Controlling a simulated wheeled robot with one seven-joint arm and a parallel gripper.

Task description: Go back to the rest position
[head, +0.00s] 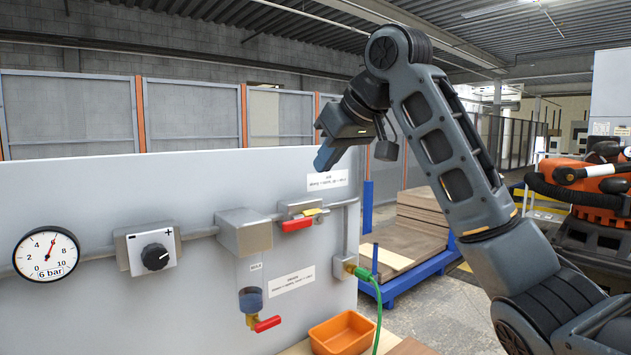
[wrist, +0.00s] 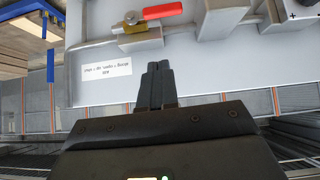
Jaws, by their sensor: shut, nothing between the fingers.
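My gripper (head: 325,157) is raised in front of the upper right of a grey panel (head: 100,200) in the head view. In the wrist view my gripper (wrist: 157,66) has its fingers together and nothing between them. It is apart from the red-handled valve (head: 297,224) on the panel's pipe, which lies below it in the head view. The same valve (wrist: 163,12) shows at the top of the wrist view, upside down, with a white label (wrist: 107,70) beside it. My arm bends high at the right of the head view.
The panel carries a pressure gauge (head: 46,254), a black knob (head: 155,256), a bowl with a lower red valve handle (head: 267,324), and a green hose (head: 375,290). An orange bin (head: 342,333) sits below. A blue rack with boards (head: 410,230) and an orange robot (head: 600,185) stand behind.

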